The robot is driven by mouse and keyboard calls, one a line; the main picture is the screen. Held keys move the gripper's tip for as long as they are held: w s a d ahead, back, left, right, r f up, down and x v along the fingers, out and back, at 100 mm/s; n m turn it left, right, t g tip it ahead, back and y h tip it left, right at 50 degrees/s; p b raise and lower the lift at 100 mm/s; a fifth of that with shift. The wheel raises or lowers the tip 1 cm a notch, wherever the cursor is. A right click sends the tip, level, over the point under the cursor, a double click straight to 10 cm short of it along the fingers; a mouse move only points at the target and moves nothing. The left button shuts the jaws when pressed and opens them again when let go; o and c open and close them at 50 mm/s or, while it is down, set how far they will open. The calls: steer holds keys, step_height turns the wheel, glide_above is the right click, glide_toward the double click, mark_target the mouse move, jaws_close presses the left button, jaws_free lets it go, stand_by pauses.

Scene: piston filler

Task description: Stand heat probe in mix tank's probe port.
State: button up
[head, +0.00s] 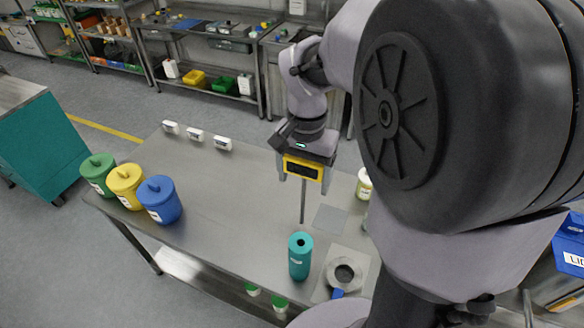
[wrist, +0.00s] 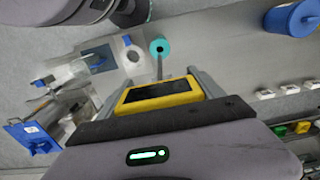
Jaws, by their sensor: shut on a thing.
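My gripper (head: 304,182) is shut on the heat probe (head: 303,168), a yellow-framed block with a dark face and a thin grey rod pointing down. The rod hangs above the steel table, behind a teal cylinder (head: 300,262) with a dark round hole in its top. In the wrist view the probe (wrist: 160,93) sits between the fingers of my gripper (wrist: 157,86), and its rod points toward the teal cylinder (wrist: 160,49). The rod appears apart from the cylinder. I cannot tell for sure which vessel is the mix tank; my arm hides part of the table.
A grey ring-shaped piece (head: 344,272) lies right of the teal cylinder. A blue bin (head: 569,243) is far right. The table's middle left is clear.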

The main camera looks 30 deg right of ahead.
step_height(320, 180, up, 18)
steer(key=p, duration=1.5)
steer(key=shift+r, duration=0.15)
